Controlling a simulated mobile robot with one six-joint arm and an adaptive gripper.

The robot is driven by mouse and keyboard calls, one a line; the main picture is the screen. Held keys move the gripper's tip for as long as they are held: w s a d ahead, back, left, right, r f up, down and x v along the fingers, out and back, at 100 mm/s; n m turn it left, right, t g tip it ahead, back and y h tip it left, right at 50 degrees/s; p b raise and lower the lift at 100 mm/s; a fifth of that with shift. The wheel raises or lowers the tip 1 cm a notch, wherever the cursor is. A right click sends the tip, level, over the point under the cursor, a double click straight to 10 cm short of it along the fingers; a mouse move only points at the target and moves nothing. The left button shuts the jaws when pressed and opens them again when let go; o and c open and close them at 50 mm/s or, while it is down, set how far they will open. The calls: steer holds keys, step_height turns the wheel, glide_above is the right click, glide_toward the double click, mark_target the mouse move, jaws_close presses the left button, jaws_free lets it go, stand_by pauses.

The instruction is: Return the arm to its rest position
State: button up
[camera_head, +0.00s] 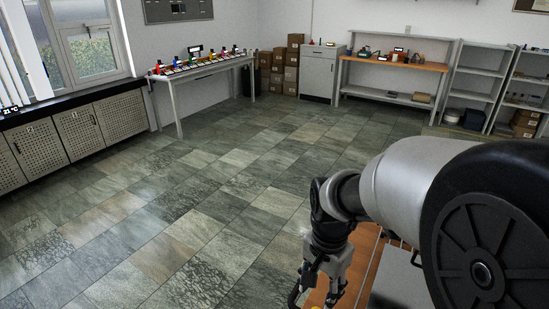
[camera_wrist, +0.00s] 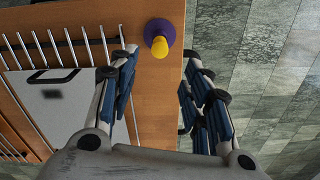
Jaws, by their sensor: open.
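My gripper (camera_head: 318,288) points down at the lower middle of the head view, at the end of my grey arm. In the wrist view my gripper (camera_wrist: 160,56) has its two fingers spread wide apart, with nothing between them. Below it is the edge of a wooden surface (camera_wrist: 158,112). A purple round piece with a yellow knob (camera_wrist: 159,46) stands on that surface, just beyond the fingertips and apart from them as far as I can tell. My arm hides much of the wooden surface in the head view.
A grey panel with a black handle (camera_wrist: 62,105) and several metal bars lie left of the gripper. A table with coloured items (camera_head: 203,69), a workbench (camera_head: 395,63), shelves (camera_head: 475,80) and cardboard boxes (camera_head: 291,72) stand far back. The tiled floor (camera_head: 180,210) is clear.

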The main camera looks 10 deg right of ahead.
steer(key=s+r+n+t, duration=0.4)
steer(key=s+r+n, duration=0.6)
steer(key=s, duration=0.5)
steer(key=shift+d+r+t, duration=0.15)
steer(key=shift+r+t, duration=0.15)
steer(key=shift+r, duration=0.2)
steer(key=shift+w, duration=0.1)
